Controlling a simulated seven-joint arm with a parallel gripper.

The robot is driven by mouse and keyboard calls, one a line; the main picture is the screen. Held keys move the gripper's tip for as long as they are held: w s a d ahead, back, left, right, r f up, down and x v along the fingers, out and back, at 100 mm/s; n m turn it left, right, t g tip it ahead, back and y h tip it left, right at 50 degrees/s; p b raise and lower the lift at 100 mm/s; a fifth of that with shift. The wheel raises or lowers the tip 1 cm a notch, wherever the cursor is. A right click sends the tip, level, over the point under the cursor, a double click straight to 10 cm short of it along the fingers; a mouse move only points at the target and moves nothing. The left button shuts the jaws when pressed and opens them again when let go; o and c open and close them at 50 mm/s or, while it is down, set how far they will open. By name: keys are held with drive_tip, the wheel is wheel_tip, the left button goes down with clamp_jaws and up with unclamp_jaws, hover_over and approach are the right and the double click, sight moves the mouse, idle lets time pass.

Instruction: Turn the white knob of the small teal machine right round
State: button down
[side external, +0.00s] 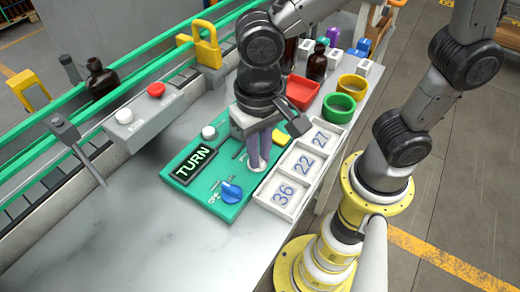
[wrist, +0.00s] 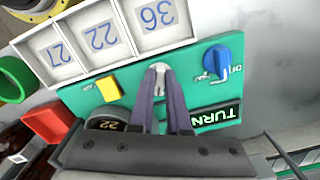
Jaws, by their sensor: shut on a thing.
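The teal machine (side external: 233,213) lies flat on the pale worktop. It carries a TURN sign (side external: 195,163), a blue dial (side external: 231,192) and a yellow button (side external: 282,138). My gripper (side external: 257,162) points down over it, between the blue dial and the yellow button. In the wrist view its two slim fingers close on a small pale piece (wrist: 161,68), which looks like the white knob, near the edge by the numbered tray. The fingers cover most of that knob in the side view. A round white cap (side external: 209,132) stands behind the TURN sign, apart from my gripper.
A white tray numbered 36, 22 and 27 (side external: 257,197) runs close along the machine's right edge. A red bin (side external: 303,91), green ring (side external: 338,107) and amber bottle (side external: 317,66) stand beyond. A grey box with a red button (side external: 156,89) is at the left. The front worktop is clear.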

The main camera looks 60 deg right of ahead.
drive_tip(key=m, duration=0.4)
drive_tip(key=shift+w+a+m, duration=0.15)
drive_tip(key=shift+m, duration=0.15)
drive_tip(key=shift+w+r+m, duration=0.1)
drive_tip(key=shift+m, duration=1.8)
drive_tip(key=c, duration=0.9)
unclamp_jaws()
wheel_tip(320, 180, up, 14)
drive_tip(key=shift+f, duration=0.15)
